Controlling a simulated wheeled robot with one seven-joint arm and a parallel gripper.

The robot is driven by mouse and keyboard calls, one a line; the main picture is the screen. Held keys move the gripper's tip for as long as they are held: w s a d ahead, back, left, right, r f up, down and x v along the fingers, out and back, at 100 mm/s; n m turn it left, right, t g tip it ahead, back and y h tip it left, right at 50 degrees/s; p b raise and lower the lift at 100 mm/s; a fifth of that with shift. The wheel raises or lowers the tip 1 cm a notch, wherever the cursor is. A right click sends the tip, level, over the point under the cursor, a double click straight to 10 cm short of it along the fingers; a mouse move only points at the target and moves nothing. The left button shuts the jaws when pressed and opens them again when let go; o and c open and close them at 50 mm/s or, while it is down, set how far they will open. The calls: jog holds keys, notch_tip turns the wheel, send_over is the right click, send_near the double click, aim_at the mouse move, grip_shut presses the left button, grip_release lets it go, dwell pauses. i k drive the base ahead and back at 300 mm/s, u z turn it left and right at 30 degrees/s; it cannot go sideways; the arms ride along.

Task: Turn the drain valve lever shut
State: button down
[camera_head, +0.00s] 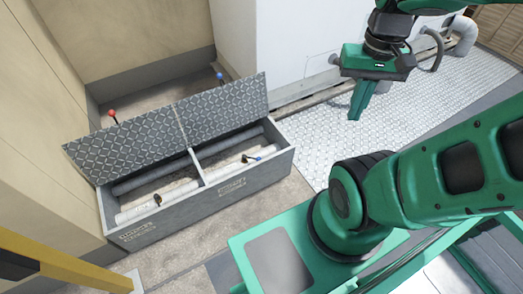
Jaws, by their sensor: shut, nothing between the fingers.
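A low grey box (221,194) on the floor has two compartments with pipes in them, its patterned lids raised at the back. In the right compartment a small lever with a blue part (251,158) sits on a pale pipe (228,167). In the left compartment a small dark lever (158,199) sits by another pale pipe (140,212). The lettering on the box front is too small to read, so I cannot tell which lever is the drain valve's. My gripper (355,117) is shut and empty, pointing down, right of the box and apart from it.
A red knob (111,113) and a blue knob (220,76) stick up behind the lids. A white unit (275,45) stands behind the box, with a beige wall (35,130) at left. A yellow rail (70,262) crosses the lower left. Patterned floor plating (320,150) is clear.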

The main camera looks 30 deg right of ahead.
aim_at(244, 157)
jog(key=i, duration=0.85)
